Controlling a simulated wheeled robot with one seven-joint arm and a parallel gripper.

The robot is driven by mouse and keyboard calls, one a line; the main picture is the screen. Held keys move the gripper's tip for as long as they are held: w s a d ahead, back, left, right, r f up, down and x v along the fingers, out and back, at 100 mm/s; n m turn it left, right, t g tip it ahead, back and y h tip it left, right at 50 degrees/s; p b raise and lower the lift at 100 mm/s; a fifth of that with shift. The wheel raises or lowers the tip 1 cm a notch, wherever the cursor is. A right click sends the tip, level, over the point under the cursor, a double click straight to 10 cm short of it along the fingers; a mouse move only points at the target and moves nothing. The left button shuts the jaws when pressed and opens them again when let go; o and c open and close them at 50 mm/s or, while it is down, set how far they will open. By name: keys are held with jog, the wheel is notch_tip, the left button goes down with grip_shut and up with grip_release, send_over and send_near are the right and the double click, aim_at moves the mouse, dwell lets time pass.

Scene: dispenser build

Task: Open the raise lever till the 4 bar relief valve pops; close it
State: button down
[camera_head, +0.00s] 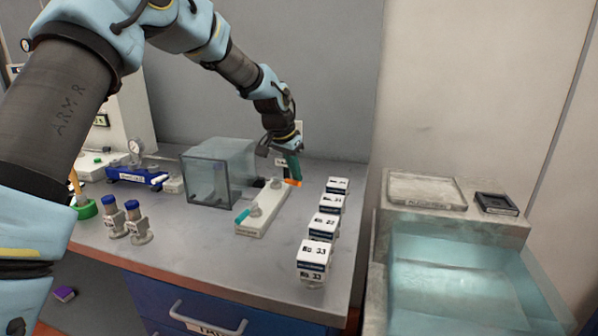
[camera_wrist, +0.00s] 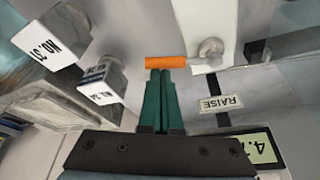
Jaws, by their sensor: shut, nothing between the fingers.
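The raise lever has an orange grip (camera_wrist: 166,62) and a pale stem. It lies across the picture in the wrist view, joined to a rounded grey pivot (camera_wrist: 210,48). A RAISE label (camera_wrist: 222,104) is beside it. The orange grip also shows in the head view (camera_head: 292,182), just below my fingers. My gripper (camera_wrist: 165,73) is shut and empty. Its green fingertips are right at the orange grip; I cannot tell if they touch it. A green display (camera_wrist: 262,148), partly cut off, shows digits starting with 4. I cannot make out the relief valve.
A row of white numbered blocks (camera_head: 323,226) stands right of a pale plate with a teal lever (camera_head: 242,216). A clear box (camera_head: 209,179), a gauge (camera_head: 135,147) and two blue-topped fittings (camera_head: 133,205) stand to the left. The front middle of the bench is clear.

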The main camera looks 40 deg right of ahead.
jog(key=a+m, duration=0.1)
jog(key=a+m+g, duration=0.1)
jog(key=m, duration=0.1)
jog(key=shift+s+a+m+p, duration=0.2)
jog(key=shift+m+p, duration=0.1)
jog(key=shift+p, duration=0.1)
jog(key=a+m, duration=0.1)
jog(key=a+m+g+p, duration=0.1)
jog(key=m, duration=0.1)
jog(key=shift+w+m, duration=0.15)
jog(key=shift+m, duration=0.15)
jog(key=a+m, duration=0.1)
jog(key=m, duration=0.1)
jog(key=w+a+m+g+y+p, duration=0.1)
jog(key=m, duration=0.1)
jog(key=shift+w+a+g, duration=0.1)
jog(key=shift+a+g, duration=0.05)
jog(key=shift+g, duration=0.15)
jog(key=shift+w+a, duration=0.2)
jog(key=shift+a, duration=0.05)
notch_tip(320, 180, up, 10)
jog(key=b, duration=0.2)
jog(key=shift+s+b, duration=0.15)
jog(key=shift+b, duration=0.15)
